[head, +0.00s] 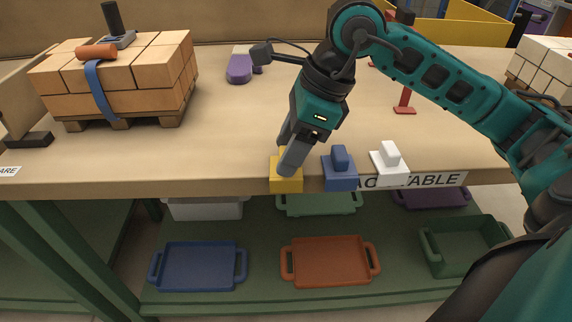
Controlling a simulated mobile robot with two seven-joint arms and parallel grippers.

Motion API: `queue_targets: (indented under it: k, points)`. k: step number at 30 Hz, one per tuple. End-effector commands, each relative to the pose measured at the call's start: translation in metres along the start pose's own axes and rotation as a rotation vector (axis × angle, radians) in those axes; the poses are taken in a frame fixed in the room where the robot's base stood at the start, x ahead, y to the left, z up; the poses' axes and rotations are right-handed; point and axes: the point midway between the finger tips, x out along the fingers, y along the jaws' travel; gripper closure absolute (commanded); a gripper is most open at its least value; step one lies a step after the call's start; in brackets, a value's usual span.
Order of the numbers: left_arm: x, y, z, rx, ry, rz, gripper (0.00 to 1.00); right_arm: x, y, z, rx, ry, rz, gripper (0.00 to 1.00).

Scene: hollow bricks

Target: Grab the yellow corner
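The yellow corner (286,181) is a small yellow block at the front edge of the table, left of a blue piece and a white piece. My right gripper (290,165) points down at it from above, with its grey fingers overlapping the block's top in the head view. The fingers hide the upper part of the block. I cannot tell whether they are open or closed on it. My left gripper is not in view.
Close to the right stand a blue piece (340,172) and a white piece (389,163). A brick stack (115,80) on a pallet is at left. A purple tool (239,68) lies behind. Trays, including an orange one (330,262), sit on the lower shelf.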

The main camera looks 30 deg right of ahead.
Motion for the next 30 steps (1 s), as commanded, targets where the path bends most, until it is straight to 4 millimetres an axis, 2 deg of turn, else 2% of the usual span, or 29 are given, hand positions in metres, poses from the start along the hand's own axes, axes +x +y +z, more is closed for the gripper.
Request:
queue_targets:
  k: [1, 13, 23, 26, 30]
  points:
    - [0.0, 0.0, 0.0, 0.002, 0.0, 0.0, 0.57, 0.0, 0.0, 0.0, 0.0, 0.0, 0.0, 0.48]
    - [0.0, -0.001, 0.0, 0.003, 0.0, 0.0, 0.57, 0.0, 0.0, 0.0, 0.0, 0.0, 0.0, 0.86]
    - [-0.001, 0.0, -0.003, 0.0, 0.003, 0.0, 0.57, -0.005, 0.0, 0.002, 0.0, -0.001, -0.001, 0.86]
    - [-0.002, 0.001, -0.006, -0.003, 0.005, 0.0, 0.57, -0.013, -0.001, 0.006, -0.001, -0.003, -0.002, 0.86]
    - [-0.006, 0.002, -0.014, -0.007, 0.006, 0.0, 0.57, -0.034, -0.001, 0.015, -0.001, -0.004, -0.003, 0.86]
